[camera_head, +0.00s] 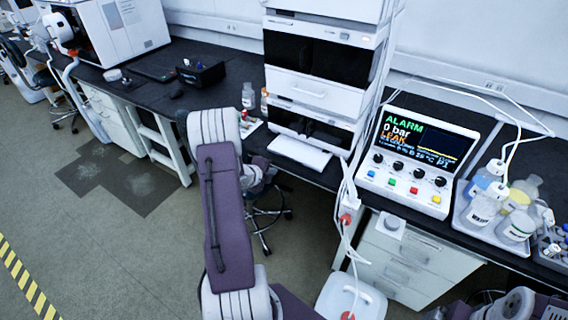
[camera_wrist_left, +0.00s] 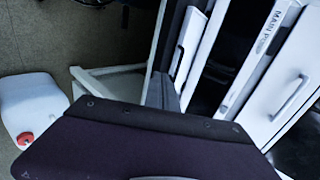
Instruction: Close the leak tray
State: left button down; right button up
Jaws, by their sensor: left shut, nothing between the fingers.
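The leak tray (camera_head: 299,151) is a flat white tray sticking out from the foot of the white and black instrument stack (camera_head: 318,85) in the head view. My left gripper (camera_head: 268,166) is to the left of the tray, low by the bench edge and partly hidden behind my own arm. It is shut and empty, and I see no contact with the tray. In the left wrist view the dark gripper body fills the bottom, with the shut fingers (camera_wrist_left: 164,92) beyond it.
A control unit (camera_head: 418,155) showing ALARM and LEAK stands right of the stack. Bottles sit in a grey tray (camera_head: 472,225) at far right. A white jug (camera_head: 350,298) with tubing is below the bench; white drawers (camera_head: 415,262) and a stool (camera_head: 265,215) are nearby.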

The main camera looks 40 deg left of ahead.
pick_arm(q)
jog(key=w+f, duration=0.1)
jog(key=w, duration=0.4)
jog(key=w+f, duration=0.1)
jog(key=w, duration=0.2)
jog(key=shift+w+a+f+p, duration=0.25)
jog(key=shift+a+f+p, duration=0.1)
jog(key=shift+a+p, duration=0.05)
